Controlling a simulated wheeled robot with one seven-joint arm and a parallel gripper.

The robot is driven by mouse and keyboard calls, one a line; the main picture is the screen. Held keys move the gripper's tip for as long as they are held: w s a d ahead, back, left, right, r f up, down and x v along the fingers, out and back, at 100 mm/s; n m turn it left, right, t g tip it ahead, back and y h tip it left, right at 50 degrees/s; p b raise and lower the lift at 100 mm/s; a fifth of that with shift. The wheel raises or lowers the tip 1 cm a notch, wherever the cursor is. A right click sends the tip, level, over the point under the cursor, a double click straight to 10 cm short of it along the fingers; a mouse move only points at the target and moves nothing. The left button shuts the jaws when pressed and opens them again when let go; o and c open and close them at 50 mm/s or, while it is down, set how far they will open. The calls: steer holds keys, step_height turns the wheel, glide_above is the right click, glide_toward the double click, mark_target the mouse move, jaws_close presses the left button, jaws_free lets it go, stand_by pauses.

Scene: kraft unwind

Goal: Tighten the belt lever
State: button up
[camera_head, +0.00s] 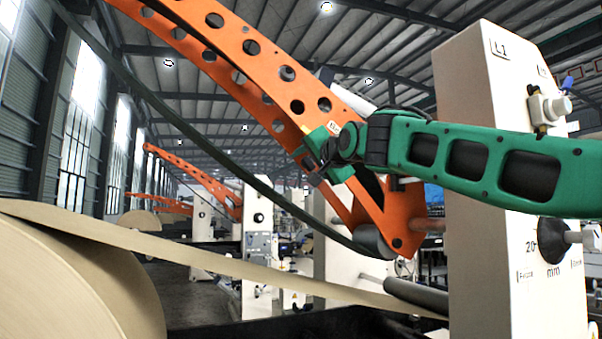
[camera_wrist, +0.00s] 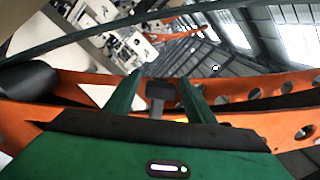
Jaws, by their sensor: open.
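A perforated orange lever arm (camera_head: 290,82) slopes from the upper left down to a pivot beside a cream machine column. A dark green belt (camera_head: 200,143) runs below it to a grey roller (camera_head: 372,243) at its lower end. My gripper (camera_head: 316,163) is at the lower part of the orange arm, overlapping it in the head view. In the wrist view, the fingers of my gripper (camera_wrist: 160,80) are apart, with a small dark block (camera_wrist: 160,95) showing between them. The orange arm (camera_wrist: 255,90) crosses behind the fingers. I cannot tell whether the fingers touch anything.
Similar machines stand behind.

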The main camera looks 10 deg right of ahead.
steer(key=shift+w+a, duration=0.2)
steer(key=shift+w, duration=1.1)
